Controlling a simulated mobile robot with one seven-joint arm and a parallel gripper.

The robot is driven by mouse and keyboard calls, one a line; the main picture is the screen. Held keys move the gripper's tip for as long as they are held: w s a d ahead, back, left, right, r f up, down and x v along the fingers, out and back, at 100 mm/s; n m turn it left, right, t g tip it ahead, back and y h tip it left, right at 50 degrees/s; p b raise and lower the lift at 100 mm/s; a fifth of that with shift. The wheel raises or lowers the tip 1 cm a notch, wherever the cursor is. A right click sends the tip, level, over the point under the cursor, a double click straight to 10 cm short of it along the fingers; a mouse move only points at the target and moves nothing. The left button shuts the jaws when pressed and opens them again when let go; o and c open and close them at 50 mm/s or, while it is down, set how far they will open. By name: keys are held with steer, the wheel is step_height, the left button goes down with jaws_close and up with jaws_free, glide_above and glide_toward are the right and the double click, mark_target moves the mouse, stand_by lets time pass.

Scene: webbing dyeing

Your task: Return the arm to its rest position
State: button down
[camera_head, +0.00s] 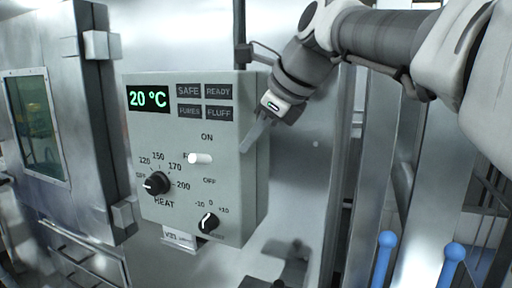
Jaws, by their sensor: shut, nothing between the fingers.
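My arm reaches in from the upper right. My gripper (250,145) points down and left beside the right edge of a grey control box (190,130). Its fingers are shut and empty. The fingertips overlap the box's right edge in the picture; I cannot tell whether they touch it. The box has a green display (148,99) reading 20 °C. A white lever (200,158) sits between the ON and OFF marks. A black HEAT knob (157,183) and a smaller black knob (208,222) are below.
A metal door (45,120) with a window (37,125) stands at the left. Two blue-knobbed handles (385,255) (452,262) rise at the lower right. A vertical metal post (358,190) stands right of the box. Bare metal panel lies between the box and the post.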

steer(key=s+d+f+n+h, duration=0.2)
steer(key=s+d+f+n, duration=0.6)
steer(key=s+f+n, duration=0.2)
steer(key=s+d+f+n+h, duration=0.3)
steer(key=s+d+f+n, duration=0.4)
steer(key=s+f+n, duration=0.3)
step_height(320, 180, down, 3)
steer(key=shift+s+d+r+n+h, duration=0.1)
steer(key=shift+s+d+n+h, duration=0.2)
steer(key=shift+n, duration=0.3)
